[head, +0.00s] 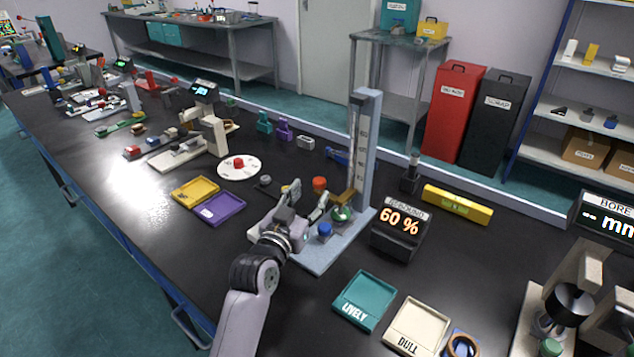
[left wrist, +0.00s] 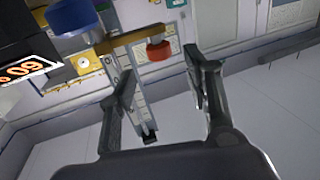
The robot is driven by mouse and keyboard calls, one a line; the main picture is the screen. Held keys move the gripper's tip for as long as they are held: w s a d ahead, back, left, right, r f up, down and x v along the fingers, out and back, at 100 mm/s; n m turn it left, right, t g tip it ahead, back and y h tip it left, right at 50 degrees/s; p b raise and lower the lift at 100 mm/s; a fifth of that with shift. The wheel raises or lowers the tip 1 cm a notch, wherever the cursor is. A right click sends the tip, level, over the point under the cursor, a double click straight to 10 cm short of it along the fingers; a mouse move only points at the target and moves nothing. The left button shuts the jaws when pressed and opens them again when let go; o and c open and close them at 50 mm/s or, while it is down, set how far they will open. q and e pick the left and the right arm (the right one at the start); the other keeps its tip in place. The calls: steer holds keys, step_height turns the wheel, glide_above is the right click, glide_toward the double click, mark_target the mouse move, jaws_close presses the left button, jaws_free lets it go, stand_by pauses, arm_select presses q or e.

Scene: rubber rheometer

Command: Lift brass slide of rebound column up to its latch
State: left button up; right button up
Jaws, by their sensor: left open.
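The rebound column (head: 364,150) is a tall grey post with a scale, standing on a light base. Its brass slide (head: 347,198) sits low on the post, over a green piece (head: 342,214). A red knob (head: 320,183) is at the slide's outer end. In the left wrist view the brass slide (left wrist: 125,40) and red knob (left wrist: 158,51) also show. My left gripper (head: 310,194) is open beside the knob, and its fingertips (left wrist: 162,64) lie on either side of the knob in the wrist picture. Contact cannot be told. The latch is not clearly visible. My right gripper is out of view.
A blue knob (head: 325,230) stands on the column's base, near my left gripper. A display (head: 398,225) reading 60 % is right of the column. Teal (head: 364,299) and cream (head: 417,325) trays lie in front. Yellow and purple (head: 222,209) trays lie left.

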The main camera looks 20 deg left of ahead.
mark_target(317, 184)
arm_select(q)
steer(key=shift+w+d, duration=0.2)
steer(key=shift+w, duration=2.4)
steer(key=shift+c, duration=0.2)
jaws_close()
